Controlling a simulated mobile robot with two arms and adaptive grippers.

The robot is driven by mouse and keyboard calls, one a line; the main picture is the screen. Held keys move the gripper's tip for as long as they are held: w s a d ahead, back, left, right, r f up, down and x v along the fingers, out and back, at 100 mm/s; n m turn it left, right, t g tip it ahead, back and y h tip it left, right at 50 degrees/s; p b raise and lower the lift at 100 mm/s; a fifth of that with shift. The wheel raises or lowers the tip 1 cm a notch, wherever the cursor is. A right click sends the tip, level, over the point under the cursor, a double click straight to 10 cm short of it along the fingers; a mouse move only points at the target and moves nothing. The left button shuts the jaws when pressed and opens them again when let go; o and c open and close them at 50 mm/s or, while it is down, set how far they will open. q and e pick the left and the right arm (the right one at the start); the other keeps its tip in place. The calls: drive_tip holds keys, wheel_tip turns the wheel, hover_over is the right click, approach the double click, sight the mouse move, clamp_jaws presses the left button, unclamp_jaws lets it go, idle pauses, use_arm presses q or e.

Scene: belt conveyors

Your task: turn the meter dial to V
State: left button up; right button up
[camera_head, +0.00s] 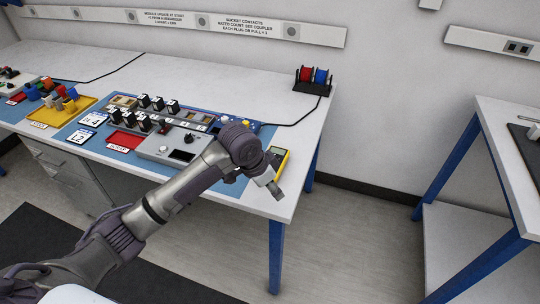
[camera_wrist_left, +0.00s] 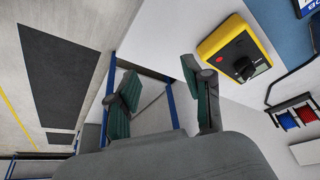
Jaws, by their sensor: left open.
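The yellow meter (camera_head: 284,154) lies on the front right corner of the workbench, partly hidden behind my left wrist in the head view. In the left wrist view the yellow meter (camera_wrist_left: 206,48) shows a dark face with a black dial (camera_wrist_left: 243,69) and a small red spot. The dial's marks are too small to read, so I cannot tell its setting. My left gripper (camera_head: 274,187) is beside the meter, near the bench edge. In the left wrist view its two green-padded fingers (camera_wrist_left: 165,100) are apart with nothing between them; the meter is beyond the right finger. My right gripper is not in view.
The workbench (camera_head: 262,201) holds a grey panel (camera_head: 160,150) with a knob, a row of black modules, a red tray (camera_head: 125,140) and a yellow tray (camera_head: 62,114). Red and blue spools (camera_head: 313,76) stand at the back right. Another table (camera_head: 500,150) stands right, across open floor.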

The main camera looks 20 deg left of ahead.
use_arm(q)
drive_tip(key=w+a+r, duration=0.7)
drive_tip(key=w+r, duration=0.1)
drive_tip(key=r, duration=0.2)
drive_tip(key=shift+n+y, duration=0.3)
drive_tip(key=shift+n, duration=0.1)
drive_tip(key=x, duration=1.3)
drive_tip(key=shift+w+p, duration=0.4)
drive_tip(key=shift+w, duration=0.05)
drive_tip(key=shift+c, duration=0.2)
clamp_jaws()
